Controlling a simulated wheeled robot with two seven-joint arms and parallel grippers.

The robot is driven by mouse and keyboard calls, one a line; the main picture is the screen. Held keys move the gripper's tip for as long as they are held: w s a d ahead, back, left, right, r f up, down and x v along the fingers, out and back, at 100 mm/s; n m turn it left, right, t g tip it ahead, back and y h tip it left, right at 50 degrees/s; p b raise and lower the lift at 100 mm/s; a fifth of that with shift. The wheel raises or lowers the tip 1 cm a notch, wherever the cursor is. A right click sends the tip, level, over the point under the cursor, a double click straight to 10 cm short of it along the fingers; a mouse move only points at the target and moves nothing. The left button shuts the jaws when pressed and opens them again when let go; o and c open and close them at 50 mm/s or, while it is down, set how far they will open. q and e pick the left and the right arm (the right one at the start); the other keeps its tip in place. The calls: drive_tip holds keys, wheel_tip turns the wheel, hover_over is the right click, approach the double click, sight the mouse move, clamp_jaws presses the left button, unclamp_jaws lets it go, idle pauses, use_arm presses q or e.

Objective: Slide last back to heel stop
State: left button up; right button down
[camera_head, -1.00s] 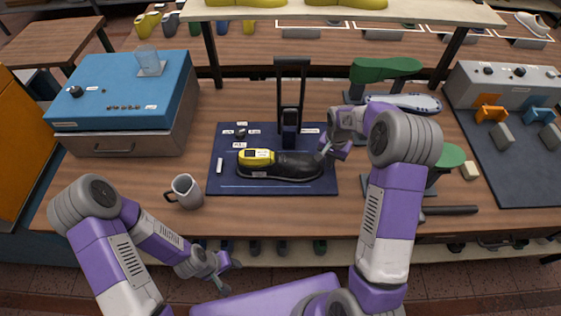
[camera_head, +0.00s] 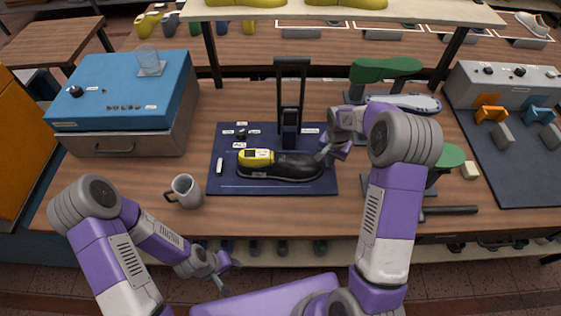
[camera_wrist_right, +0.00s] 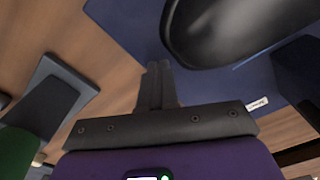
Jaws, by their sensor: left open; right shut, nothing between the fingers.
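The last (camera_head: 290,166) lies on its sole on a dark blue mat (camera_head: 225,189), its yellow heel part to the left and its black toe to the right. A small pale bar (camera_head: 220,166), perhaps the heel stop, is left of the heel with a narrow gap between. My right gripper (camera_head: 323,155) is shut and empty at the toe end. In the right wrist view, its closed fingers (camera_wrist_right: 158,84) are close beside the black toe (camera_wrist_right: 215,30); I cannot tell whether they touch. My left gripper (camera_head: 231,276) is open and empty, in front of the table's front edge.
A black upright frame (camera_head: 291,90) stands behind the last. A grey mug (camera_head: 186,191) stands left of the mat. Green forms (camera_head: 384,70) and a dark-handled tool (camera_head: 450,210) are at right. A blue-topped box (camera_head: 120,100) is at back left.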

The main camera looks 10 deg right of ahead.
sight(311, 160)
drive_tip(key=shift+f, duration=0.2)
drive_tip(key=shift+f+b, duration=0.6)
drive_tip(key=shift+f, duration=0.05)
drive_tip(key=shift+r, duration=0.1)
drive_tip(key=shift+r+p, duration=0.3)
drive_tip(key=shift+a, duration=0.1)
idle(0.4)
drive_tip(key=shift+w+a, duration=0.25)
drive_tip(key=shift+a, duration=0.8)
drive_tip(key=shift+w+a, duration=0.25)
drive_tip(key=shift+a, duration=0.75)
drive_tip(key=shift+w+a, duration=0.25)
drive_tip(key=shift+a, duration=0.8)
